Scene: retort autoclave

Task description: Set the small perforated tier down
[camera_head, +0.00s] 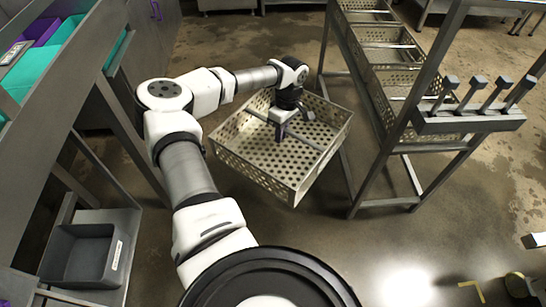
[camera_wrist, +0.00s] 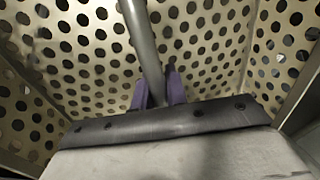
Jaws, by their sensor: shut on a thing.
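The small perforated tier (camera_head: 297,187) is a square, open metal basket with holes in its floor and walls and a bar across its middle. It hangs in the air over the floor in the head view, somewhat tilted in the picture. My gripper (camera_head: 281,133) reaches down into it from above and is shut on the bar. In the wrist view the purple fingertips (camera_wrist: 160,88) close around the grey bar (camera_wrist: 142,40), with the tier's perforated floor (camera_wrist: 80,70) behind. The exact grip on the bar is partly hidden by my gripper body.
A metal rack (camera_head: 357,205) with several perforated baskets (camera_head: 392,54) stands close to the tier's right. It carries a row of upright handles (camera_head: 475,92) at its right. At left are a grey shelf frame (camera_head: 112,118) and a grey bin (camera_head: 82,256). Floor below the tier is clear.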

